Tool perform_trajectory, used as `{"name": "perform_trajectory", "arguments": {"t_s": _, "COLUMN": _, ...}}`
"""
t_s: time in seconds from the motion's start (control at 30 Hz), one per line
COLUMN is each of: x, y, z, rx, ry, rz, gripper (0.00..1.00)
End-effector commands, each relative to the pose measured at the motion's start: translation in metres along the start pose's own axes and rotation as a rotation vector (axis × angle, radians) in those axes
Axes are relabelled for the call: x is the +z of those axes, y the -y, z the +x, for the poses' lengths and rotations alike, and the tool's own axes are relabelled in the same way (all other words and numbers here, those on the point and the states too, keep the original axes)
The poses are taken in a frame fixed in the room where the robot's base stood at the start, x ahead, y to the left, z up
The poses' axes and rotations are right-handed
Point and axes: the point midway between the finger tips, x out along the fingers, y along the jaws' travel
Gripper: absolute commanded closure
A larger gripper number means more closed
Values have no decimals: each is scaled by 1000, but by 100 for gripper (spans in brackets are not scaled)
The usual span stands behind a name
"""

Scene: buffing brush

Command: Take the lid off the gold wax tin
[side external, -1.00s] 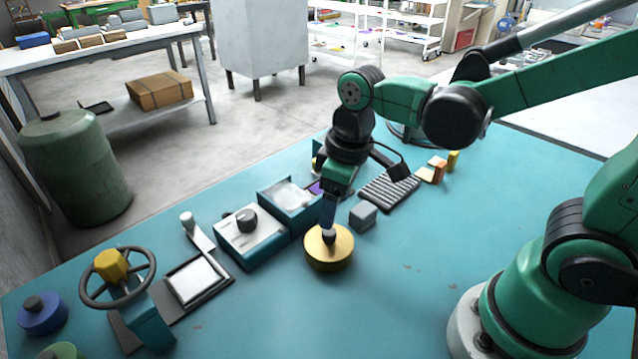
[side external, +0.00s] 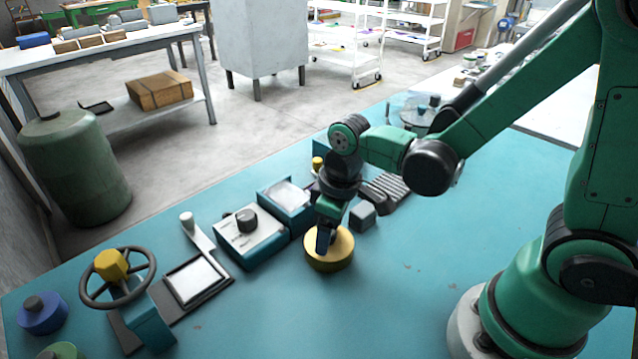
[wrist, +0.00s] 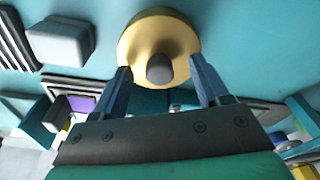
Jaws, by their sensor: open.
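The gold wax tin (side external: 342,258) stands upright on the teal table, with its gold lid on. The tin also shows in the wrist view (wrist: 142,40), with a dark grey knob (wrist: 160,69) at the middle of the lid. My gripper (side external: 324,248) is over the tin, close to the lid. In the wrist view its two blue fingers (wrist: 159,78) are apart, one on each side of the knob, with gaps between them and it. The fingers hold nothing. In the side view my gripper hides the knob.
A grey block (side external: 363,215) stands just behind the tin, with a ribbed dark rack (side external: 386,192) beyond. A white-topped box with a knob (side external: 250,238) and an open teal bin (side external: 287,199) are to the left. The table in front and to the right is clear.

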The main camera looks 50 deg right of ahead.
Motion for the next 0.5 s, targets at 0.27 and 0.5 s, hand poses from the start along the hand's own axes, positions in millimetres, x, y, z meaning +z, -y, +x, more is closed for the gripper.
{"name": "perform_trajectory", "arguments": {"t_s": 0.27, "x": 0, "y": 0, "z": 0, "rx": 0, "ry": 0, "rz": 0, "gripper": 100}}
{"name": "perform_trajectory", "arguments": {"t_s": 0.5, "x": 0, "y": 0, "z": 0, "rx": 0, "ry": 0, "rz": 0, "gripper": 100}}
